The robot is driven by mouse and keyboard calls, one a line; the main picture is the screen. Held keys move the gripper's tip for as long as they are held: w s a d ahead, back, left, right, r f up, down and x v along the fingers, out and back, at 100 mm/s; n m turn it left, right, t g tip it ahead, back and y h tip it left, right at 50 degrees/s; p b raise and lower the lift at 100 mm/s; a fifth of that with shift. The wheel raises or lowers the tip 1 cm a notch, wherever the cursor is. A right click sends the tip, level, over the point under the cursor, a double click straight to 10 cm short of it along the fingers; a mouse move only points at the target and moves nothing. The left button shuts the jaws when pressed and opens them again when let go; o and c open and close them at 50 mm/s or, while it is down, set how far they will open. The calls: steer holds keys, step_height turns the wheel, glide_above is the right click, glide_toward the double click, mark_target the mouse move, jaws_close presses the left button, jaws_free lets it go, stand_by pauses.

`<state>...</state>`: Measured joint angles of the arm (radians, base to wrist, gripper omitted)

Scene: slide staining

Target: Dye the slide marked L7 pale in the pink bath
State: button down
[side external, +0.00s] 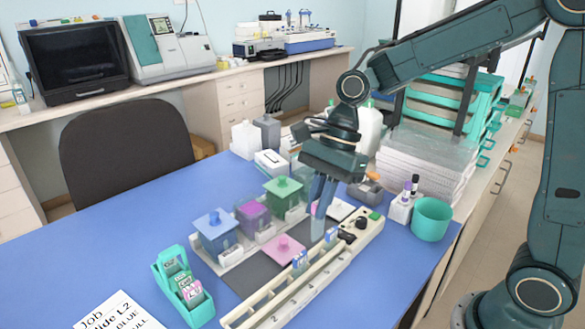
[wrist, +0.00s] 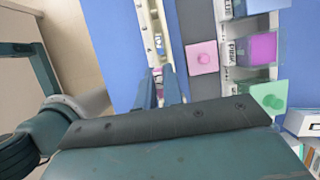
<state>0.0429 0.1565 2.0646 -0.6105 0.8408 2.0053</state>
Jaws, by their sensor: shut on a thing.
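My gripper (side external: 318,210) points down over the far part of the long cream rail (side external: 262,318). It is shut on a thin slide, mostly hidden by the fingers; its mark cannot be read. In the wrist view my fingertips (wrist: 160,82) are close together beside the rail. The pink bath (wrist: 262,48), labelled PINK, is uncovered and shows magenta liquid; it also stands between two other baths in the side view (side external: 252,216). A pink lid with a knob (side external: 284,248) lies on the dark mat (side external: 245,273). Blue-labelled slides (side external: 300,261) stand at the rail.
A blue-lidded bath (side external: 215,232) and a green-lidded bath (side external: 285,196) flank the pink bath. A teal slide box (side external: 172,283) holds several labelled slides. A job card (side external: 108,314) reads partly "Slide L2". A teal cup (side external: 432,219) stands right.

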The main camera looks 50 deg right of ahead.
steer(key=shift+w, duration=0.1)
steer(key=w, duration=1.9)
steer(key=shift+w, duration=0.15)
steer(key=shift+a, duration=0.1)
steer(key=shift+f, duration=0.3)
steer(key=shift+f, duration=4)
stand_by(0.6)
